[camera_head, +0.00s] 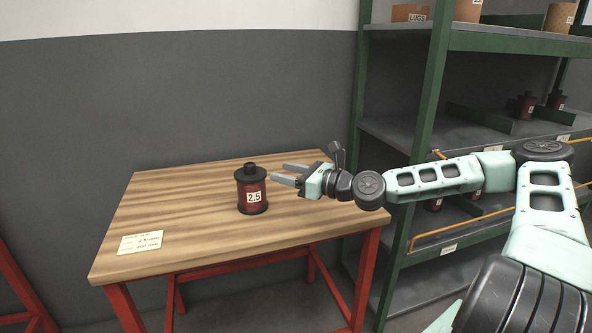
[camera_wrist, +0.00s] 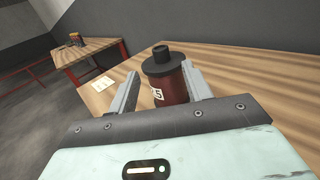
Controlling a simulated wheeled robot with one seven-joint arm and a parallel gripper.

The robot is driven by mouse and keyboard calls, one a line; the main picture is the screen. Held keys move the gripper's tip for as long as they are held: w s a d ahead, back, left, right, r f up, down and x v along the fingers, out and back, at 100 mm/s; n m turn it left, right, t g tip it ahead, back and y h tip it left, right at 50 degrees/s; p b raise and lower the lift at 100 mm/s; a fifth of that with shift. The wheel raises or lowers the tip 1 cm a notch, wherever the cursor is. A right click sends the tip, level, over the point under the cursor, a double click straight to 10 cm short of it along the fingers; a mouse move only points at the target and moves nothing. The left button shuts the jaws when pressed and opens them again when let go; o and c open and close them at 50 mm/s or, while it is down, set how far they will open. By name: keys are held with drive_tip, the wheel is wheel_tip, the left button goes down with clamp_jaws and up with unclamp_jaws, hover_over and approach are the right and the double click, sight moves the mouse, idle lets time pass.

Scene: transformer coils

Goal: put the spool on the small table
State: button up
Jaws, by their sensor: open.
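The spool (camera_head: 252,192) is dark red with black ends, a black top knob and a white "2.5" label. It stands upright on the small wooden table (camera_head: 190,200), which has red legs. My gripper (camera_head: 277,173) is open and sits just right of the spool in the head view, fingers pointing toward it. In the wrist view the spool (camera_wrist: 168,78) shows between and beyond the two finger tips. I cannot tell whether either finger touches it.
A paper card (camera_head: 141,242) lies at the table's front left. A green shelf rack (camera_head: 430,110) with more spools (camera_head: 524,104) and boxes stands at the right. The wrist view shows another table (camera_wrist: 95,50) farther off. The table's left part is mostly clear.

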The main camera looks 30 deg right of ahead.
drive_tip(key=s+a+f+n+g, duration=0.1)
drive_tip(key=a+f+n+g, duration=0.1)
drive_tip(key=a, duration=0.2)
drive_tip(key=s+a+f+n+g+y, duration=0.1)
drive_tip(key=s+a+f+n+g, duration=0.1)
drive_tip(key=a+n, duration=0.1)
drive_tip(key=s+a+f+n+g, duration=0.2)
drive_tip(key=a+n, duration=0.1)
drive_tip(key=a, duration=0.2)
drive_tip(key=shift+s+f+g+y, duration=0.1)
drive_tip(key=shift+s+g+y, duration=0.05)
drive_tip(key=shift+g+y, duration=0.15)
drive_tip(key=s+a+f+n+g+h, duration=0.3)
drive_tip(key=s+a+f+n+g, duration=0.35)
drive_tip(key=s+n, duration=0.35)
drive_tip(key=s+a+r+n+g+h, duration=0.1)
drive_tip(key=s+r+n+h, duration=0.2)
drive_tip(key=s+r+n, duration=0.3)
drive_tip(key=s+a+r+n+g+h, duration=0.1)
drive_tip(key=s+r+n+h, duration=0.3)
drive_tip(key=s+n, duration=0.9)
wheel_tip(320, 180, up, 2)
drive_tip(key=shift+s+a+r, duration=0.15)
drive_tip(key=shift+s, duration=0.75)
